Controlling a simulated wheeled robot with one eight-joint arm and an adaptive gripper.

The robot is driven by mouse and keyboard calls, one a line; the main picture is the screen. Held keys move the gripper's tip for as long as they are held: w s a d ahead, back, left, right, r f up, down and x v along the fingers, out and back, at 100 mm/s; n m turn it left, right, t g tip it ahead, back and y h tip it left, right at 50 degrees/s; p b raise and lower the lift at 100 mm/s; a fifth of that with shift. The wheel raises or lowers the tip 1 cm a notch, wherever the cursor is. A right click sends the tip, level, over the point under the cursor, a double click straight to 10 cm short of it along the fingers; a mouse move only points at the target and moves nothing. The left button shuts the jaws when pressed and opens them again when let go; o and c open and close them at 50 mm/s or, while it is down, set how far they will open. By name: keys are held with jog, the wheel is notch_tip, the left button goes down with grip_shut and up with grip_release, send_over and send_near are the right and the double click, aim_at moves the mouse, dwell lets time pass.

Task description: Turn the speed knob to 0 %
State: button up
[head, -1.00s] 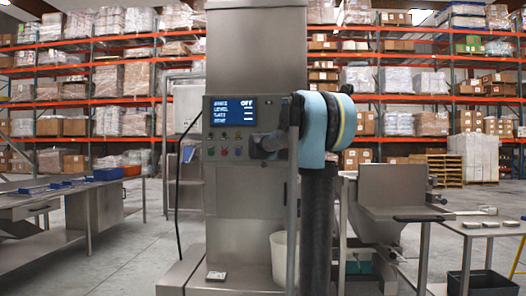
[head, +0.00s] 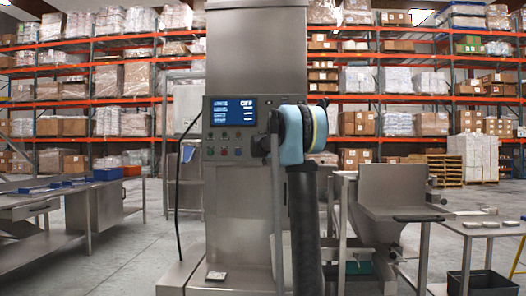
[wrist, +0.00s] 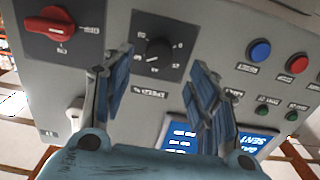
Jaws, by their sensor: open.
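The speed knob (wrist: 158,50) is a round black dial on a dark square plate on the grey control panel (wrist: 210,25). It shows in the wrist view, with scale marks around it and a "SPEED %" label; the picture is upside down, and I cannot read its setting surely. My gripper (wrist: 162,62) is open, its blue-padded fingers on either side of the knob in the picture, not visibly gripping it. In the head view my arm hides the knob and most of my gripper, at the right part of the panel (head: 212,137).
A red rotary switch (wrist: 50,22) sits beside the knob. A blue button (wrist: 260,51), a red button (wrist: 297,64) and small green buttons are on the panel's other side. A steel table (head: 45,190) stands left.

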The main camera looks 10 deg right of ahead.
jog(key=x, duration=0.6)
jog(key=shift+w, duration=0.2)
jog(key=c, duration=1.1)
